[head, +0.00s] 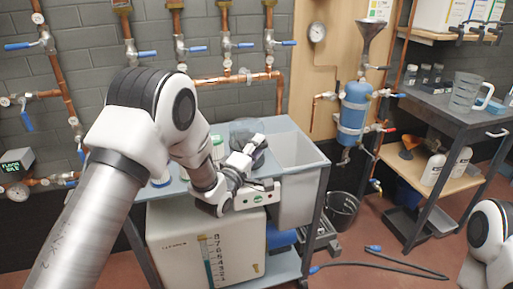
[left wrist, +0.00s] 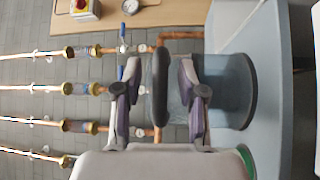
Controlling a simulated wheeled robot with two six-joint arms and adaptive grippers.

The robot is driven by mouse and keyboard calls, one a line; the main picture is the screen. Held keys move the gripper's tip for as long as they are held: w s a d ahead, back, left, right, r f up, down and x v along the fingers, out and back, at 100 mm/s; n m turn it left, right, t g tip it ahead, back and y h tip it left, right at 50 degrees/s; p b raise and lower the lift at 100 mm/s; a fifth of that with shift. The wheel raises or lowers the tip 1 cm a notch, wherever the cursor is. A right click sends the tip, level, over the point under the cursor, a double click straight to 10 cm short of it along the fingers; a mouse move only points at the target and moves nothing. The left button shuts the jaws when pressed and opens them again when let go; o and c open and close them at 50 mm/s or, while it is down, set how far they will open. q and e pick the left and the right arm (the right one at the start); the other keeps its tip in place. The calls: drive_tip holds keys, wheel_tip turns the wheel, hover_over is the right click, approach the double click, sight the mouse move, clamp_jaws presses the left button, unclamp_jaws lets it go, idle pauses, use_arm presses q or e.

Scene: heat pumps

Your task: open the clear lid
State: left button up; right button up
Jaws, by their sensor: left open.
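My left gripper (head: 256,153) is over the bench, in front of a dark, see-through round vessel (head: 243,128). In the left wrist view my left gripper (left wrist: 159,68) is open, with one finger on each side of the vessel's thick dark rim (left wrist: 161,88). The smoky clear body (left wrist: 235,92) of the vessel stands on the bench behind the fingers. I cannot make out a separate clear lid from the rim, nor whether the fingers touch it. The gripper hides part of the vessel in the head view. My right gripper is out of view.
A grey open bin (head: 297,165) stands right of the vessel. A white tank (head: 205,245) sits below the bench (head: 277,124). Copper pipes with blue-handled valves (head: 228,78) line the wall behind. A blue cylinder (head: 353,113) hangs at right. A dark hose (head: 385,265) lies on the floor.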

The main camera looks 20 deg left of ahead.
use_arm(q)
clamp_jaws()
